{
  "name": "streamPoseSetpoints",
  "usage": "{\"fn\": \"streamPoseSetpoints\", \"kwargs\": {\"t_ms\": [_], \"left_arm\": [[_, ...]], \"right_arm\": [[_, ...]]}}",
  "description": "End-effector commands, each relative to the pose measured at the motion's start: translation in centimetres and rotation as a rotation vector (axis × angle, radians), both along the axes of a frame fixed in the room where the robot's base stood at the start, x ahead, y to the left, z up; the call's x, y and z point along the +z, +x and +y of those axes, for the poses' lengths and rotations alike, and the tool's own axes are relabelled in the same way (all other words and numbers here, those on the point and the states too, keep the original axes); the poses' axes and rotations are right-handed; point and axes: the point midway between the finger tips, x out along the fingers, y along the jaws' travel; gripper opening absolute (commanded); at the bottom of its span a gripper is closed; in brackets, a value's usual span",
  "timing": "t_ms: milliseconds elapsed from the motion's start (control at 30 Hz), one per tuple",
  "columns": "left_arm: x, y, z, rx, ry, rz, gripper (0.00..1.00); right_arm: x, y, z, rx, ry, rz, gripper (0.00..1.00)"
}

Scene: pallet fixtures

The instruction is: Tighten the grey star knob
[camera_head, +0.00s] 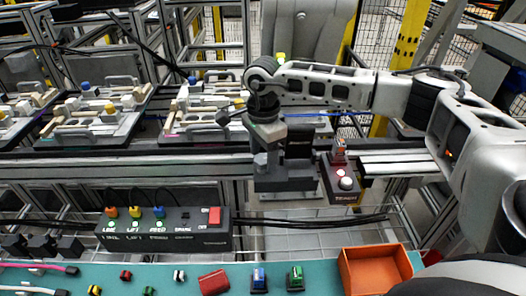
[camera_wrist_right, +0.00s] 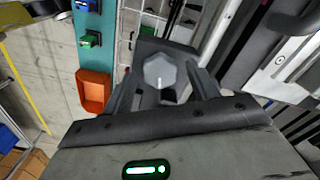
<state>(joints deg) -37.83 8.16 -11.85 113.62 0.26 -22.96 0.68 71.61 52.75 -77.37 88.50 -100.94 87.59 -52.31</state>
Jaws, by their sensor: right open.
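The grey star knob (camera_wrist_right: 160,71) shows in the right wrist view as a faceted grey knob with a light line on its face. It sits on a dark block (camera_wrist_right: 150,47). My right gripper (camera_wrist_right: 166,88) is open, with one finger on each side of the knob; I cannot tell whether either finger touches it. In the head view my right gripper (camera_head: 266,160) points down over the dark fixture (camera_head: 290,183), and the knob is hidden there. My left gripper is not in view.
A dark box (camera_head: 343,182) with a lit button stands just right of my right gripper. A control box (camera_head: 165,229) with coloured knobs is at front left. An orange bin (camera_head: 376,270) sits on the teal bench (camera_head: 325,281). Pallets with fixtures (camera_head: 100,112) line the rail behind.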

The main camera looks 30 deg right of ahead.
Motion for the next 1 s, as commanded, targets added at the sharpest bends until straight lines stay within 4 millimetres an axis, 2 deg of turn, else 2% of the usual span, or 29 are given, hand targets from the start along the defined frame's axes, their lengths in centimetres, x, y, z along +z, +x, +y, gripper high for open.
{"fn": "streamPoseSetpoints", "kwargs": {"t_ms": [200,267,367,400,733,967,1000], "left_arm": [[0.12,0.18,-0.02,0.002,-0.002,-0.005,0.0],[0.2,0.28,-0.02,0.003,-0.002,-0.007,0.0],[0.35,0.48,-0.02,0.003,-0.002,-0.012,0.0],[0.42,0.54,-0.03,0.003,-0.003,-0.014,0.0],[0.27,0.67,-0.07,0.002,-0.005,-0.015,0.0],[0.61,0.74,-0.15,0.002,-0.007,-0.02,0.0],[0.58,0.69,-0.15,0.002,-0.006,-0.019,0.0]], "right_arm": [[-0.05,0.0,0.02,0.0,0.0,0.0,0.59],[-0.04,0.0,0.02,0.0,0.0,0.0,0.45],[-0.02,0.0,0.02,0.0,0.0,0.001,0.17],[-0.02,-0.01,0.03,0.0,0.0,0.001,0.14],[-0.01,-0.01,0.06,-0.131,0.001,0.001,0.14],[0.09,0.01,0.05,-0.136,0.001,0.0,0.14],[0.09,0.01,0.06,-0.136,0.001,0.0,0.42]]}}
